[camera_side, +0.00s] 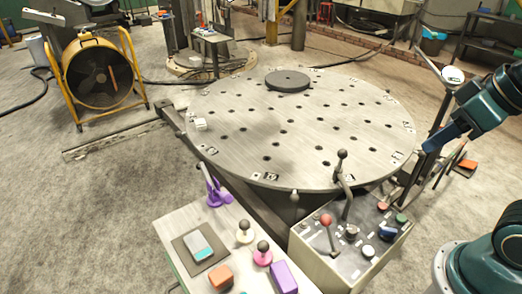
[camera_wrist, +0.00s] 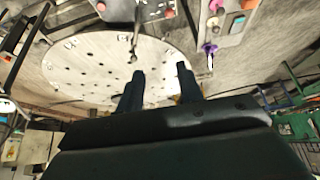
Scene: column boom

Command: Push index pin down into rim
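The large grey round table (camera_side: 235,115) has a rim with small marked plates and many holes. A small grey knob (camera_side: 295,196) sits at its front rim; I cannot tell whether this is the index pin or how deep it sits. A dark ball-topped lever (camera_side: 342,180) rises beside the rim from the control box and also shows in the wrist view (camera_wrist: 135,35). My gripper (camera_side: 428,146) is right of the round table, clear of it and of the lever. In the wrist view my gripper (camera_wrist: 160,72) has two dark fingers apart with nothing between them.
A control box (camera_side: 350,238) with a red-knobbed lever and buttons stands at the front. Left of it, a bench (camera_side: 185,225) holds a purple clamp (camera_side: 214,188), knobs and blocks. A dark disc (camera_side: 287,80) lies on the round table. A yellow fan (camera_side: 98,72) stands left.

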